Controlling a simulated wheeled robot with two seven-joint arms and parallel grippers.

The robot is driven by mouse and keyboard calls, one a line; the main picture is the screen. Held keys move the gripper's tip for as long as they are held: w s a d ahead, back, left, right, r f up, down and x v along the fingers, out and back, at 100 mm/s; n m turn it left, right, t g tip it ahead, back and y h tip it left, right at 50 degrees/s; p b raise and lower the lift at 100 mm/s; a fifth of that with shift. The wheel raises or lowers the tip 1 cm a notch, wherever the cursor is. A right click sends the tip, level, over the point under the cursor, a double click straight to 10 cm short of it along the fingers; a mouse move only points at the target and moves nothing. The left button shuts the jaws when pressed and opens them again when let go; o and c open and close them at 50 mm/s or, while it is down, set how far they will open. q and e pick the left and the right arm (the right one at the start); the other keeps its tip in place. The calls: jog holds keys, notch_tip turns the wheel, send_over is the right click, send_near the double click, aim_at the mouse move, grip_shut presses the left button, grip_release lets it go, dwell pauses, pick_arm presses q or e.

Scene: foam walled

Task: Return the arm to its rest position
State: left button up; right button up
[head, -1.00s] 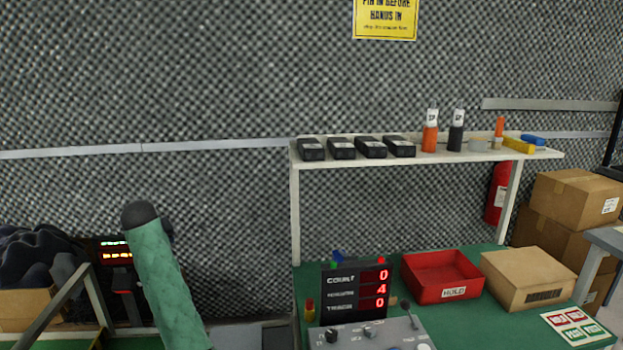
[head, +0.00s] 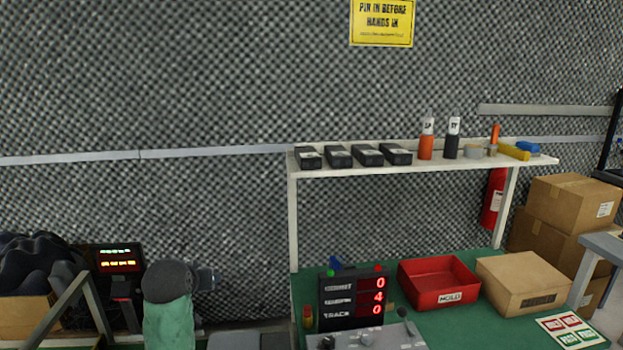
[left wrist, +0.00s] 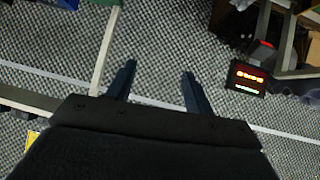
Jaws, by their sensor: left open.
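My left arm, in a green sleeve with a dark joint, stands at the lower left of the head view. Its gripper fingers are not clear there. In the left wrist view my left gripper (left wrist: 158,85) shows two dark fingers spread apart with nothing between them. Behind the fingers are the patterned foam wall and a pale strip, seen at a tilt. My right gripper is in neither view.
A green-topped bench (head: 440,325) holds a counter display (head: 350,300), a red bin (head: 438,283) and a cardboard box (head: 522,282). A white shelf (head: 425,163) above carries dark blocks and bottles. A lit display (head: 119,258) stands at left. Brown cartons (head: 572,203) are stacked at right.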

pick_arm(q)
jog(key=s+d+f+m+g+h+p, duration=0.1)
jog(key=s+d+f, duration=0.35)
jog(key=s, duration=0.25)
jog(key=s+d+f+m+g+p, duration=0.1)
jog(key=s+d+f, duration=0.2)
jog(key=s+f, duration=0.25)
jog(key=s+d+f+m+g+h+p, duration=0.1)
jog(key=s+d+f+g, duration=0.15)
jog(key=s+f, duration=0.4)
jog(key=s+d+f+g+p, duration=0.1)
jog(key=s+f, duration=0.4)
jog(key=s, duration=0.6)
jog(key=s+d+f+g+p, duration=0.1)
jog(key=s+f+g, duration=0.2)
jog(key=s, duration=0.9)
notch_tip(320, 180, down, 2)
jog(key=shift+d+f+m, duration=0.25)
jog(key=shift+d+m, duration=0.15)
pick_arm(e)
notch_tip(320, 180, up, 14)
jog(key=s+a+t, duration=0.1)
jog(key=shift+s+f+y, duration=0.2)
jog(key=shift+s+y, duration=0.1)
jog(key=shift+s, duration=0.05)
